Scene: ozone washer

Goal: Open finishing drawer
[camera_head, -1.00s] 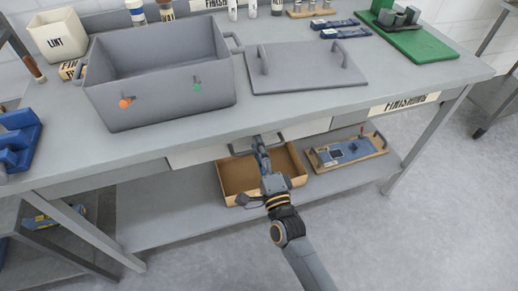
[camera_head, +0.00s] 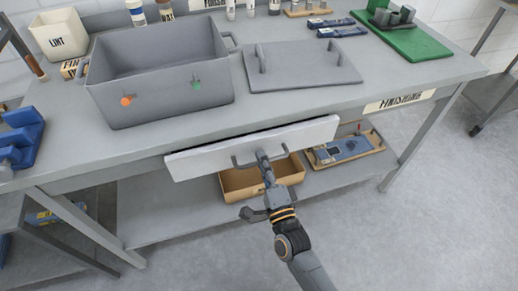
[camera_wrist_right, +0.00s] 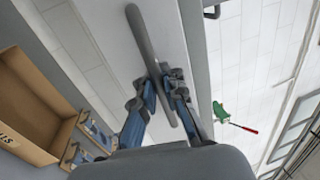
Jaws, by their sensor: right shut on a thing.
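The finishing drawer (camera_head: 205,158) has a white front below the table's front edge. It stands partly pulled out, with a thin dark gap along its top edge. Its grey bar handle (camera_head: 284,151) runs along the front; in the right wrist view the handle (camera_wrist_right: 139,30) crosses between the fingers. My right gripper (camera_head: 262,156) is shut on the handle near its middle, and its fingers (camera_wrist_right: 160,82) show on both sides of the bar. The drawer's inside is hidden. My left gripper is not in view.
A "FINISHING" label (camera_head: 400,101) is on the table edge at right. The worktop holds a grey basin (camera_head: 165,95), a grey lid (camera_head: 300,68) and a green board (camera_head: 420,42). A cardboard box (camera_head: 240,185) stands on the lower shelf. The floor in front is clear.

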